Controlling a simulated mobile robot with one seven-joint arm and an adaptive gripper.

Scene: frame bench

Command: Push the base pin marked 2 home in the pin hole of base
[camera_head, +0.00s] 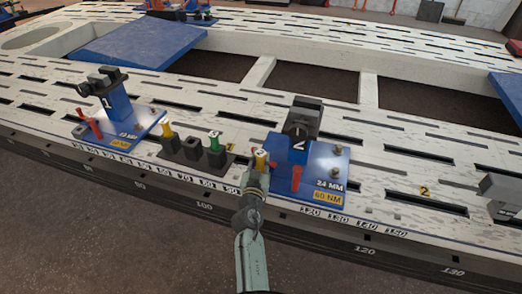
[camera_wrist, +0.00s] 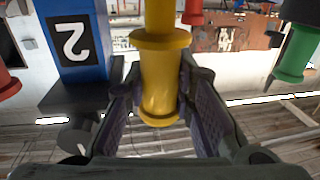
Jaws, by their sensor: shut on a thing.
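A yellow pin (camera_head: 261,160) with a marked cap stands upright in my gripper (camera_head: 257,180); the mark is too small to read. In the wrist view the yellow pin (camera_wrist: 165,80) is between both finger pads of my gripper (camera_wrist: 163,110), which is shut on it. The blue base (camera_head: 318,170) with the tower marked 2 (camera_head: 299,146) is just right of the gripper. In the wrist view, that tower (camera_wrist: 75,48) is on the left. A red pin (camera_head: 296,177) stands in the base's front. The pin hole and the yellow pin's lower end cannot be made out.
A dark pin rack (camera_head: 180,151) left of the gripper holds a yellow pin (camera_head: 166,131) and a green pin (camera_head: 214,140). A blue base marked 1 (camera_head: 126,127) stands farther left. The slotted white bench (camera_head: 400,170) is mostly clear right of base 2.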

